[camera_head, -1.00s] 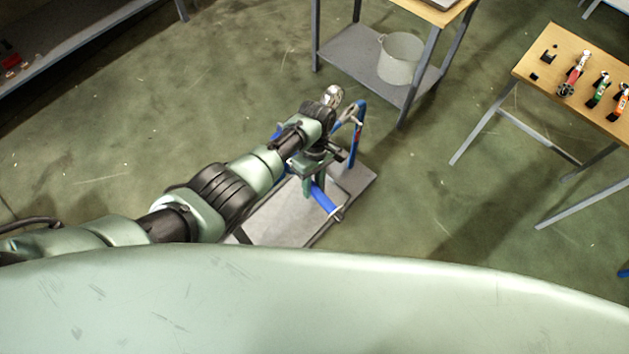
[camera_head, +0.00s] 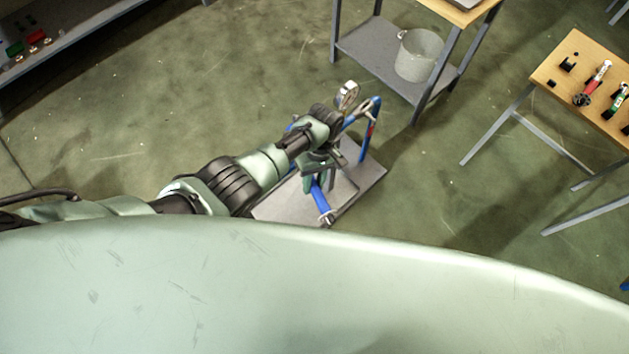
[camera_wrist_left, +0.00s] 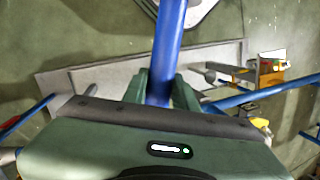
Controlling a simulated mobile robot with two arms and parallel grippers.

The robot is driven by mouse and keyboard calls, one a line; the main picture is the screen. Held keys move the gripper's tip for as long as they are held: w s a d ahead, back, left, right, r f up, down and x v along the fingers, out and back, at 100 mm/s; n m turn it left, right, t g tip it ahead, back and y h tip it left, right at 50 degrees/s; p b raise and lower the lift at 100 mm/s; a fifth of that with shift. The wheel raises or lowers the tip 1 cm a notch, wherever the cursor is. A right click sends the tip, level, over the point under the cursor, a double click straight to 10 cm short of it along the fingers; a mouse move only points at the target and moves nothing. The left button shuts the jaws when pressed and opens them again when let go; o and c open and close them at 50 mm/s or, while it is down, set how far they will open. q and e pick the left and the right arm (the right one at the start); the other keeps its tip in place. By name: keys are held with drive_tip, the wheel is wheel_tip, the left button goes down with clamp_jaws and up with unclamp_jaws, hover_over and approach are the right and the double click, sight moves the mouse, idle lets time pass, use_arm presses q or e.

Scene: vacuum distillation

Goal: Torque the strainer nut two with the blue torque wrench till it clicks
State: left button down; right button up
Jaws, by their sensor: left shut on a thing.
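My left gripper (camera_head: 318,172) is shut on a blue bar, which I take to be the blue torque wrench (camera_head: 319,195). Its free end, with a metal piece, points toward the bottom of the head view, above the grey base plate. In the left wrist view the blue wrench (camera_wrist_left: 171,40) runs up from between the fingers of the left gripper (camera_wrist_left: 159,92). Strainer nut two cannot be picked out; my arm and gripper cover much of the rig. My right gripper is not in view.
A blue pipe frame (camera_head: 374,125) and a round gauge (camera_head: 347,95) stand close around the gripper on the base plate (camera_head: 372,178). A shelf table holds a bucket (camera_head: 418,55). A wooden table (camera_head: 565,85) with tools is at right. Open floor lies between.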

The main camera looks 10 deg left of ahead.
use_arm(q)
drive_tip(key=shift+s+a+r+m+p, duration=0.15)
drive_tip(key=shift+s+a+m+p, duration=0.3)
drive_tip(key=shift+a, duration=0.25)
drive_tip(key=shift+s+a+m+y, duration=0.3)
drive_tip(key=shift+a+m, duration=0.25)
drive_tip(key=shift+a, duration=0.15)
drive_tip(key=a+m, duration=0.1)
drive_tip(key=s+a+m, duration=0.1)
drive_tip(key=a, duration=0.1)
drive_tip(key=shift+t, duration=0.3)
drive_tip(key=a, duration=0.1)
drive_tip(key=a+m, duration=0.2)
drive_tip(key=shift+s+a+y, duration=0.15)
drive_tip(key=shift+s+y, duration=0.1)
drive_tip(key=shift+y, duration=0.15)
